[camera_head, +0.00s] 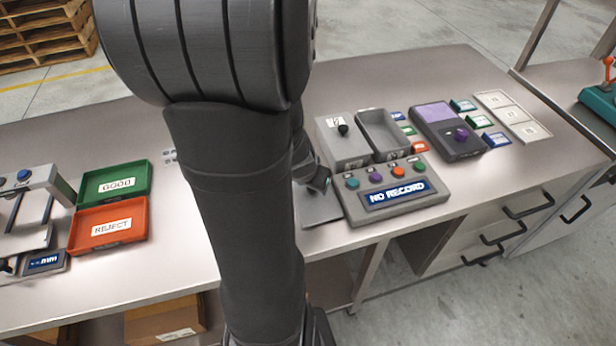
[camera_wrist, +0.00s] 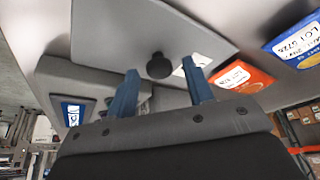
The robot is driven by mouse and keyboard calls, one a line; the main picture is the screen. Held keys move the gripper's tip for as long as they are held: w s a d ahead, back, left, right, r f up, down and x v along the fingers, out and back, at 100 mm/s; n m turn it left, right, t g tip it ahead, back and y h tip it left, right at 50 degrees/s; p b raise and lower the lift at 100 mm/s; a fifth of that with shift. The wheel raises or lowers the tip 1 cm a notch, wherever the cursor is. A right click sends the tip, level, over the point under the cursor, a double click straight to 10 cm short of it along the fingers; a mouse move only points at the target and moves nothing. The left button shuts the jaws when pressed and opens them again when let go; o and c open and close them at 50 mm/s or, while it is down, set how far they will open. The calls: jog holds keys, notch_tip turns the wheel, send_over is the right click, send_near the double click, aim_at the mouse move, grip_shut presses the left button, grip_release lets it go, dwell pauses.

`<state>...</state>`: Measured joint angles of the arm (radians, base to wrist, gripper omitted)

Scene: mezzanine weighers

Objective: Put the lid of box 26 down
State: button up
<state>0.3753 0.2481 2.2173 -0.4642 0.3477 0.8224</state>
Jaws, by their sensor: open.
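A grey lid with a black knob (camera_head: 343,130) and a small white label covers the left box (camera_head: 352,163) behind the console; the label is too small to read surely. In the wrist view the lid (camera_wrist: 120,35) fills the upper middle, with its knob (camera_wrist: 159,66) just past and between my fingertips. An open, empty grey box (camera_head: 381,134) stands right of the lidded one. My gripper (camera_wrist: 161,86) is open with two blue fingers apart, holding nothing. In the head view my arm hides most of it, low near the console's left side.
A console (camera_head: 432,203) reading "NO RECORD" stands in front of the boxes. A flat grey plate (camera_head: 319,209) lies at its left. Coloured cards and a purple-screened device (camera_head: 446,133) stand right. Green (camera_head: 112,203) and orange-red (camera_head: 128,240) trays lie left.

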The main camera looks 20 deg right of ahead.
jog(key=v, duration=1.2)
jog(key=shift+f, duration=0.1)
jog(key=shift+x, duration=6.05)
